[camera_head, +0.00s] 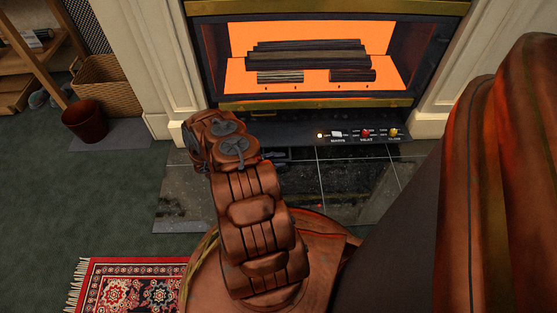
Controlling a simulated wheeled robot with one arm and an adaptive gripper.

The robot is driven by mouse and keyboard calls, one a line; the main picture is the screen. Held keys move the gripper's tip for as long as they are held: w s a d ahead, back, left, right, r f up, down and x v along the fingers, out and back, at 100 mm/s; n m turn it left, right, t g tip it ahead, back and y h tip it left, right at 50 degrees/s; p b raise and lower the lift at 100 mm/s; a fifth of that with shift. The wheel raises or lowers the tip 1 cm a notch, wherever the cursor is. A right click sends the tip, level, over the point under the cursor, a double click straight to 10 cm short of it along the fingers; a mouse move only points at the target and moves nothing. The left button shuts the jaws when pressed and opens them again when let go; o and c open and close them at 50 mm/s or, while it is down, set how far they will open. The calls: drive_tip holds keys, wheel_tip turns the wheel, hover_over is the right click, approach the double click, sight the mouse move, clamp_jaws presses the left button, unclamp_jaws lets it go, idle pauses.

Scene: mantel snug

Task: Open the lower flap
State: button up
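The electric fireplace (309,62) fills the top middle, with a glowing orange inside and dark logs. A brass strip (316,103) runs along its lower edge. Below the strip is a dark panel (300,133) with a small light, a white switch (336,134), a red knob (366,133) and a yellow knob (394,133). I cannot tell for sure which part is the flap or how far it stands open. My arm reaches towards the panel's left end and hides it. A dark bit of my gripper (275,155) shows just below the panel; its fingers are mostly hidden.
Glossy dark hearth tiles (345,180) lie below the panel. A red patterned rug (130,286) is at the lower left. A wicker basket (108,87), a dark red pot (86,121) and a wooden shelf (38,55) stand at the left. Green carpet (60,205) is clear.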

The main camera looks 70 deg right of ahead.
clamp_jaws()
drive_tip(key=shift+r, duration=0.1)
idle(0.4)
